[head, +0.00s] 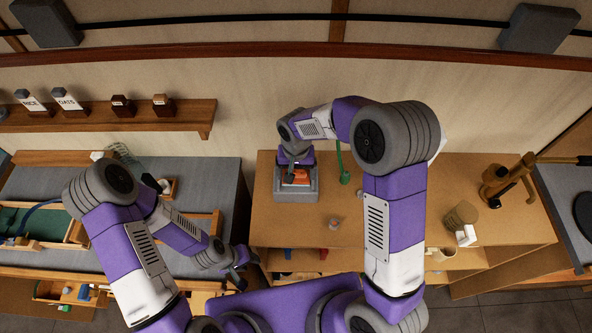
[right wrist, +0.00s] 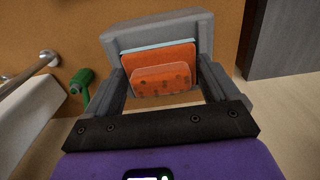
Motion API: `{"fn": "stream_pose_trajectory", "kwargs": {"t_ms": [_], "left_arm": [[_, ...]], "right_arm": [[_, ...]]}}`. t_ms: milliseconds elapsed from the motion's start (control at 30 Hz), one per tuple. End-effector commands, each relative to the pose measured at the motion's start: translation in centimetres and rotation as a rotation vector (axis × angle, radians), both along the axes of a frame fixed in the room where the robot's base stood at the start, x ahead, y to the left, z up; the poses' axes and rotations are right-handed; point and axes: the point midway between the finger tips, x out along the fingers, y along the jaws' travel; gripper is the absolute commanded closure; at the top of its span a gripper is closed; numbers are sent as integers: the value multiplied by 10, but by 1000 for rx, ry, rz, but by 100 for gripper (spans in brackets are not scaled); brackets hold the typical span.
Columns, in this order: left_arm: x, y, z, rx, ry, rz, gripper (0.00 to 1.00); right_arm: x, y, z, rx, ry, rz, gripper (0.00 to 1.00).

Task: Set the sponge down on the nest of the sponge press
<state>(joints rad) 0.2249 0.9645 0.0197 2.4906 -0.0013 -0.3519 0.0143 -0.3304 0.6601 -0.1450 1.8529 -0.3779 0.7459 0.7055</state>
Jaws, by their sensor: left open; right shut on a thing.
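The orange, spotted sponge (right wrist: 163,83) is between the fingers of my right gripper (right wrist: 162,80), which is shut on it. The sponge press (head: 310,191) is a grey block on the wooden table; in the right wrist view its grey body (right wrist: 150,32) is beyond the sponge. A flat orange face with a pale blue edge (right wrist: 158,55), probably the nest, shows behind the sponge. I cannot tell whether the sponge touches it. In the head view my right gripper (head: 293,175) is over the press and partly hides it. My left gripper (head: 246,259) is open and empty, left of the table.
A green-handled tool (head: 344,176) stands just right of the press, and a small cup (head: 335,223) is in front. A brown tap-like fixture (head: 508,180) is at the table's right. The table (head: 400,205) has bare room around the cup.

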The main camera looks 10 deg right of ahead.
Motion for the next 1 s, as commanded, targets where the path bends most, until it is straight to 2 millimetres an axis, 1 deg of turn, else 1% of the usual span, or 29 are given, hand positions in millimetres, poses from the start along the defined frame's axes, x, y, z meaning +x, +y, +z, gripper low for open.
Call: {"fn": "stream_pose_trajectory", "kwargs": {"t_ms": [367, 867, 900, 967, 1000], "left_arm": [[0, 0, 1, 0, 0, 0, 57], [0, 0, -6, 0, 0, 0, 57], [0, 0, -7, 0, 0, 0, 57], [0, 0, -6, 0, 0, 0, 57], [0, 0, -6, 0, 0, 0, 57]], "right_arm": [[0, 0, 1, 0, 0, 0, 79], [0, 0, -6, 0, 0, 0, 79], [0, 0, -7, 0, 0, 0, 10], [0, 0, -6, 0, 0, 0, 1], [0, 0, -6, 0, 0, 0, 0]]}}
